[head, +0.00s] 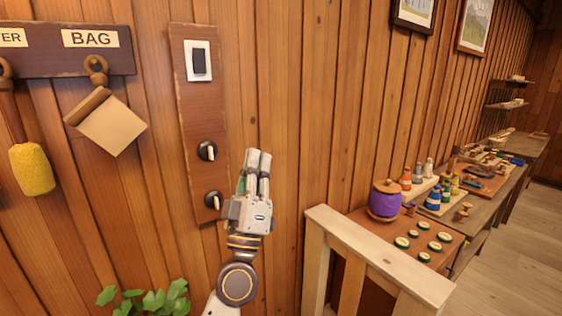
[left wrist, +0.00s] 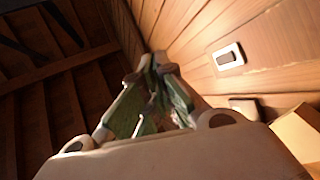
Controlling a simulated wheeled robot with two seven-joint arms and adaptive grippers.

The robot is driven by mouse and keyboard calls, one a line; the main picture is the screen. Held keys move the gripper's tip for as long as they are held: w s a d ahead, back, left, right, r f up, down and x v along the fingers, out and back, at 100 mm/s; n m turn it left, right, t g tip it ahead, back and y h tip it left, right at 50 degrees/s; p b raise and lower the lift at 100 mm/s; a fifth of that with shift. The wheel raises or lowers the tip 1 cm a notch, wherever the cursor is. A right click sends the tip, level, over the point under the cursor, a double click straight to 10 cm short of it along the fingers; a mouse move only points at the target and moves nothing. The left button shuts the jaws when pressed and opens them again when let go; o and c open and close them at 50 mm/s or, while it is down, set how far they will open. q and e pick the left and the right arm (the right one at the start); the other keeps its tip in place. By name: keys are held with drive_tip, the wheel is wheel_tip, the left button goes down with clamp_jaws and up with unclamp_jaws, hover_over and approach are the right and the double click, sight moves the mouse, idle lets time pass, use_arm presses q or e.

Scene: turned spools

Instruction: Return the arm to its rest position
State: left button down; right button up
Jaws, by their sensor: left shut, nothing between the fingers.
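My left gripper (head: 257,165) is raised in front of the plank wall, just right of the lower part of a wooden switch board. Its fingers point up and are shut with nothing between them. In the left wrist view the shut fingers (left wrist: 158,68) point toward the upper wall and the dark ceiling. My right gripper is in neither view.
The switch board (head: 198,105) carries a rocker switch (head: 200,60) and two knobs. A tag rack (head: 60,62) holds a paper bag and a yellow duster. A pale wooden rail (head: 375,255) fronts the workbench with a purple spool (head: 384,201). A plant (head: 150,300) stands below.

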use_arm(q)
drive_tip(key=s+f+m+g+h, duration=0.15)
drive_tip(key=f+m+g, duration=0.5)
drive_tip(key=f, duration=0.95)
drive_tip(key=s+f+m+g+h, duration=0.15)
drive_tip(key=f+m+g, duration=0.25)
drive_tip(key=f+g, duration=0.85)
drive_tip(key=s+a+f+n+g+y, duration=0.1)
drive_tip(key=s+a+f+g+y, duration=0.25)
drive_tip(key=s+a+f, duration=0.65)
drive_tip(key=s+a+f+n+g+y, duration=0.2)
drive_tip(key=s+a+f+y, duration=0.3)
drive_tip(key=s+a+f, duration=0.6)
drive_tip(key=s+d+f+x, duration=0.1)
drive_tip(key=s+x, duration=0.2)
drive_tip(key=x, duration=1.2)
drive_tip(key=s+d+f+x, duration=0.15)
drive_tip(key=s+x, duration=0.25)
drive_tip(key=x, duration=1.1)
drive_tip(key=s+f+g, duration=0.1)
drive_tip(key=s+f, duration=0.8)
drive_tip(key=f, duration=0.6)
drive_tip(key=s+a+f, duration=0.2)
drive_tip(key=s+f, duration=0.2)
drive_tip(key=s, duration=0.3)
drive_tip(key=s+a+f+g, duration=0.1)
drive_tip(key=s+f, duration=0.3)
drive_tip(key=s, duration=0.3)
drive_tip(key=shift+s+a, duration=0.25)
drive_tip(key=shift+a, duration=0.15)
